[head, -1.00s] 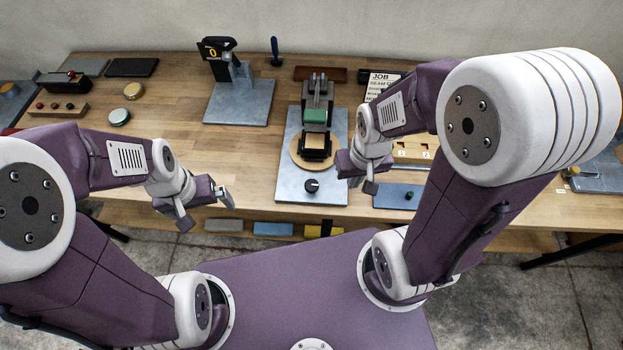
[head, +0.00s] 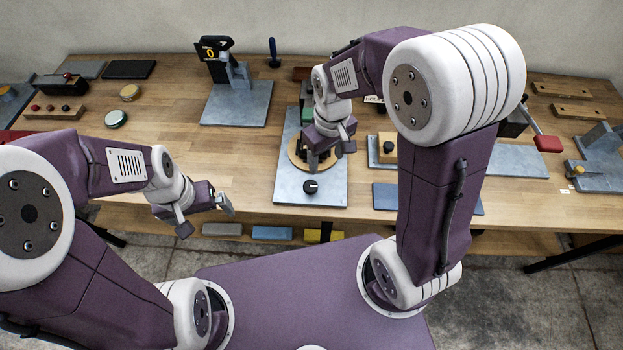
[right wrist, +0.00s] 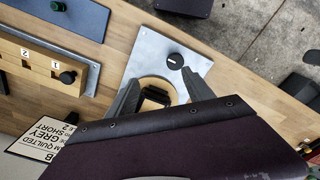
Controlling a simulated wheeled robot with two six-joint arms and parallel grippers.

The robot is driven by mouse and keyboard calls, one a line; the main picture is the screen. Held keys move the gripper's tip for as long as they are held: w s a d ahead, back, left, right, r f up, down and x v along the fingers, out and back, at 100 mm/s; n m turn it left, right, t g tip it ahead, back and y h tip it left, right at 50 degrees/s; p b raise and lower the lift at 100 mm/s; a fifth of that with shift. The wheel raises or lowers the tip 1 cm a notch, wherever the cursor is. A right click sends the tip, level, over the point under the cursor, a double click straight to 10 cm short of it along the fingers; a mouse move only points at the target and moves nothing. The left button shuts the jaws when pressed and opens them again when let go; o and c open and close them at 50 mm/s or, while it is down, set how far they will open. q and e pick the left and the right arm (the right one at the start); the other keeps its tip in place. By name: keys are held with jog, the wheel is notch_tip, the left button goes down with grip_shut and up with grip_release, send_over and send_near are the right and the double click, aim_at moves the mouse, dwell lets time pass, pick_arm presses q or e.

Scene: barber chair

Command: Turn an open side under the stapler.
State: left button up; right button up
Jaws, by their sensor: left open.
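The stapler (head: 306,112), with a green block under it, stands on a grey plate (head: 283,188) and is mostly hidden behind my right arm. A round wooden turntable (head: 296,152) lies on the plate under a black frame-like piece (right wrist: 156,97). A black knob (head: 309,186) sits at the plate's front. My right gripper (head: 314,162) is above the turntable. In the right wrist view its two fingers (right wrist: 165,88) are spread, with the black piece showing between them; contact cannot be told. My left gripper (head: 226,204) is open and empty near the table's front edge.
A counter stand (head: 238,100) is at the back left. A wooden block with a black knob (head: 387,146) and a blue plate (head: 385,197) lie to the right. Numbered slots and a job card (right wrist: 45,138) show in the right wrist view.

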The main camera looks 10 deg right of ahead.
jog(key=n, duration=0.1)
send_near(310, 186)
jog(key=shift+w+a+f+g+b, duration=0.1)
jog(key=shift+w+a+g+b, duration=0.05)
jog(key=shift+w+g+b, duration=0.2)
jog(key=shift+s+f, duration=0.2)
notch_tip(310, 186, down, 8)
jog(key=shift+r, duration=0.2)
jog(key=shift+f, duration=0.25)
pick_arm(q)
notch_tip(310, 186, down, 2)
jog(key=shift+f, duration=0.1)
pick_arm(e)
grip_shut()
pick_arm(q)
jog(key=shift+w, duration=0.15)
